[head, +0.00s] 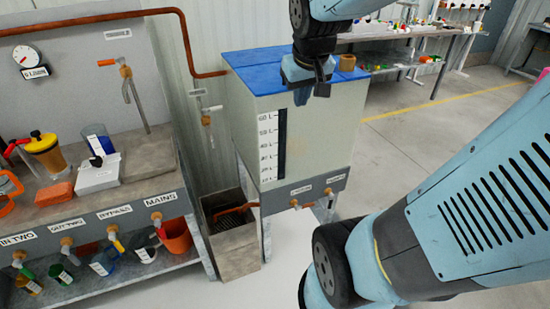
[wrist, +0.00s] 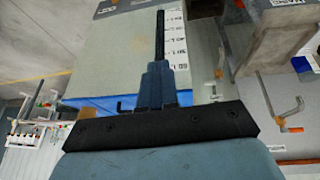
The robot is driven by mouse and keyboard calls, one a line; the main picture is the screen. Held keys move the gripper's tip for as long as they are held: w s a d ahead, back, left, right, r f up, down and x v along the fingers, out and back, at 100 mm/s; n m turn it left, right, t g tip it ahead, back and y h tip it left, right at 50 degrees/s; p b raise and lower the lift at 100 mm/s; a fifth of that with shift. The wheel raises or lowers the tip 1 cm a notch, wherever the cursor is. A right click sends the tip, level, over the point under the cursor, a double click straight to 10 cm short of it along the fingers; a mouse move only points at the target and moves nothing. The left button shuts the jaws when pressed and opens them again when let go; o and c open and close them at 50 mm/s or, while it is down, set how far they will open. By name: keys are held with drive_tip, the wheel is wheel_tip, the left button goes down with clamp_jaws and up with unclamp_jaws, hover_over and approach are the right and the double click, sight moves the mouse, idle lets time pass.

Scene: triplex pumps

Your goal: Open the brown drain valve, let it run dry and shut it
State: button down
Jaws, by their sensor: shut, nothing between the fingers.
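A pale tank (head: 315,140) with a blue lid and a litre scale stands on legs in the middle of the head view. Low on its front are two labelled taps, a left tap (head: 296,204) and a right tap (head: 328,192). Their labels and handle colours are too small to read surely, so I cannot tell which is the brown drain valve. My gripper (head: 322,82) is shut and empty in front of the tank's top edge, well above both taps. In the wrist view my gripper (wrist: 160,50) points along the scale on the tank (wrist: 110,60).
A drain trough (head: 235,245) with a grate stands left of the tank, with a copper-coloured pipe end over it. A bench (head: 95,210) with several labelled valves is at the left. A cluttered worktable (head: 400,38) is behind. The floor right of the tank is clear.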

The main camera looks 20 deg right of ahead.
drive_tip(key=w+d+f+g, duration=0.1)
drive_tip(key=w+d+f, duration=0.4)
drive_tip(key=w+f, duration=0.3)
drive_tip(key=g, duration=0.1)
hover_over(309, 205)
drive_tip(key=s, duration=0.2)
drive_tip(key=s+a+f+x, duration=0.1)
drive_tip(key=s+x, duration=0.1)
drive_tip(key=x, duration=0.9)
drive_tip(key=s+a+x, duration=0.1)
drive_tip(key=s+x, duration=0.2)
drive_tip(key=x, duration=0.8)
wheel_tip(309, 205, down, 16)
drive_tip(key=s+d+y, duration=0.1)
drive_tip(key=y, duration=0.1)
drive_tip(key=shift+d+r, duration=0.25)
drive_tip(key=shift+d, duration=0.15)
drive_tip(key=x, duration=1.4)
drive_tip(key=shift+s+a+f, duration=0.1)
drive_tip(key=shift+s+a, duration=0.05)
drive_tip(key=shift+s, duration=0.1)
